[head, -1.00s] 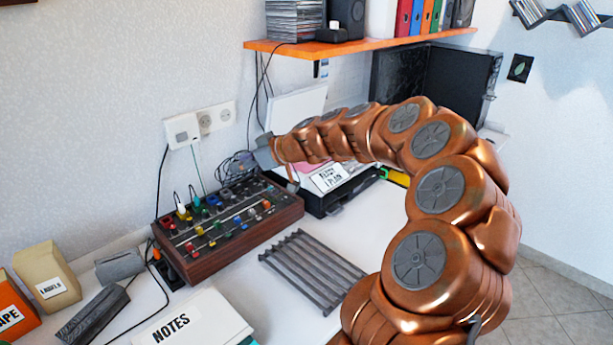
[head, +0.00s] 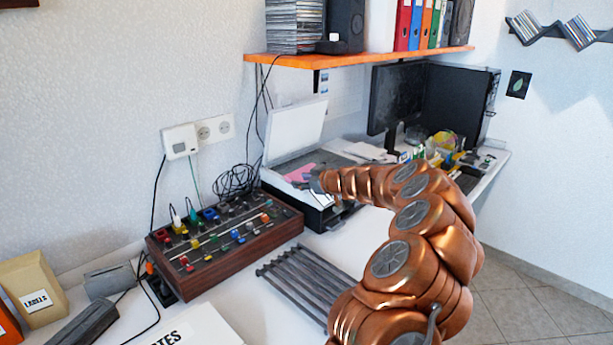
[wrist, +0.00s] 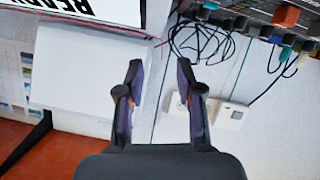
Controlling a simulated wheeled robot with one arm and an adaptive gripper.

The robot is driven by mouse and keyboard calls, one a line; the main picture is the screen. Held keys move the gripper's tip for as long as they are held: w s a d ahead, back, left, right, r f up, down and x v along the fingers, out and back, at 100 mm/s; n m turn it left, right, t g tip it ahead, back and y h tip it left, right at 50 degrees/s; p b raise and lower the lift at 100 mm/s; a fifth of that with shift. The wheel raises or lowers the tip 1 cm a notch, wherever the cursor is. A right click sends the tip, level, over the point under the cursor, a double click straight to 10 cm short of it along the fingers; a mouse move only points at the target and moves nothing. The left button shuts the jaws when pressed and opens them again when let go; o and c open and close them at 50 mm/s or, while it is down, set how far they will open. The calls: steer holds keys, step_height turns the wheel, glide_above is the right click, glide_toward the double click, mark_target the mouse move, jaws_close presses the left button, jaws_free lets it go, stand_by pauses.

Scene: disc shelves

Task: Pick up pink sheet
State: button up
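The pink sheet (head: 298,172) lies in the open flatbed scanner (head: 326,218), on or near its glass, and only part of it shows. In the head view my gripper (head: 313,178) is close to the sheet's right side; I cannot tell if it touches. In the wrist view my gripper (wrist: 161,78) has its two fingers apart with nothing between them. The wrist view shows white paper with large black letters (wrist: 65,6) at the top left, and a thin pinkish edge below it that I cannot name for sure.
The scanner's white lid (head: 296,130) stands raised behind it. A mixer (head: 228,235) with cables is to the left, and a grey slatted rack (head: 300,280) is in front. An orange shelf (head: 350,53) hangs above. Monitors (head: 435,95) stand at the back right.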

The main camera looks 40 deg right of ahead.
steer(key=p+x, duration=0.1)
steer(key=x, duration=0.3)
steer(key=shift+w+f, duration=0.15)
steer(key=shift+w, duration=0.1)
jaws_close()
